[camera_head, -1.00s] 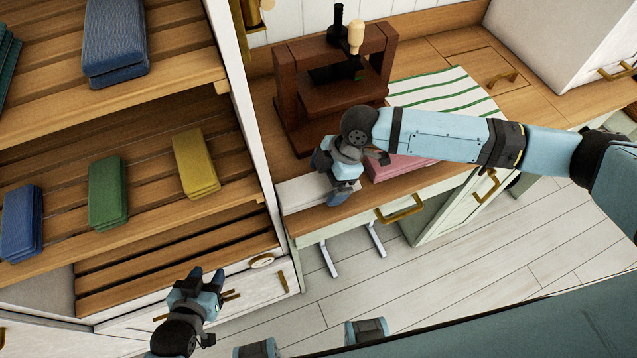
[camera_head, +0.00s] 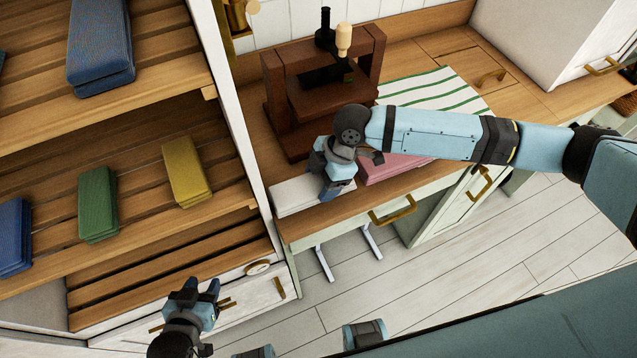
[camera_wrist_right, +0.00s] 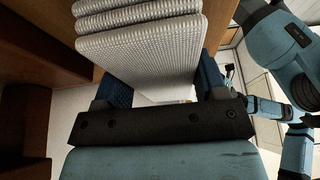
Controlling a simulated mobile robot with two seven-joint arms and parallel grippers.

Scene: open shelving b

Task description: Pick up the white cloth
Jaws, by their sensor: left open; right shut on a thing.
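The white cloth (camera_head: 292,194) is a folded, textured stack at the front left corner of the wooden counter. My right gripper (camera_head: 333,188) is at the cloth's right part and hides some of it. In the right wrist view, the cloth (camera_wrist_right: 150,52) lies between the two blue fingers of the right gripper (camera_wrist_right: 163,88), which is shut on it. Whether the cloth is clear of the counter cannot be told. My left gripper (camera_head: 204,292) is open and empty, low in front of the shelf unit.
A dark wooden press (camera_head: 318,85) stands behind the cloth. A pink cloth (camera_head: 385,167) lies to its right, and a green-striped cloth (camera_head: 440,92) further back. Blue, green (camera_head: 98,205) and yellow (camera_head: 187,172) cloths are on the shelves at left. The shelf's white upright (camera_head: 235,115) is close by.

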